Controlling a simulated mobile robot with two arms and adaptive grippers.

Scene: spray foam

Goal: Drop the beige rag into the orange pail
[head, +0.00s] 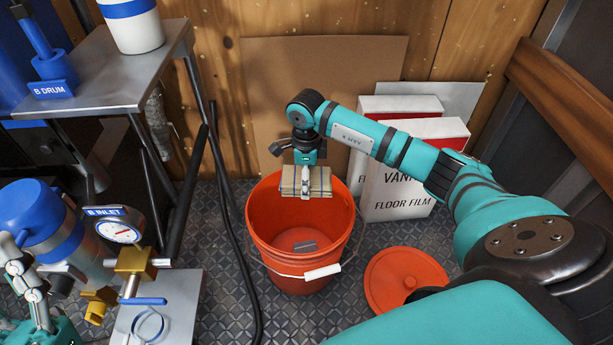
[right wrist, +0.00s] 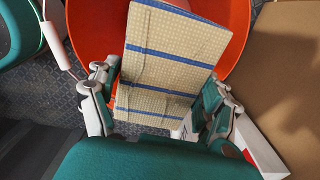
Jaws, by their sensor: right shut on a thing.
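The beige rag (head: 320,180) is a folded cloth with blue stripes, seen close in the right wrist view (right wrist: 170,65). My right gripper (head: 305,192) is shut on it, with a finger on each side of the rag in the right wrist view (right wrist: 158,88). The orange pail (head: 265,245) stands upright and open on the floor. The rag hangs over the back part of the pail's mouth, near rim height. A small grey patch or piece shows inside the pail. My left gripper (head: 28,275) is partly visible at the lower left; its opening is unclear.
An orange lid (head: 405,280) lies on the floor right of the pail. White floor film boxes (head: 410,180) and cardboard (head: 325,100) stand behind. A black hose (head: 240,235) runs left of the pail. A gauge (head: 119,231) and brass valve (head: 135,265) are at left, below a metal table (head: 110,75).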

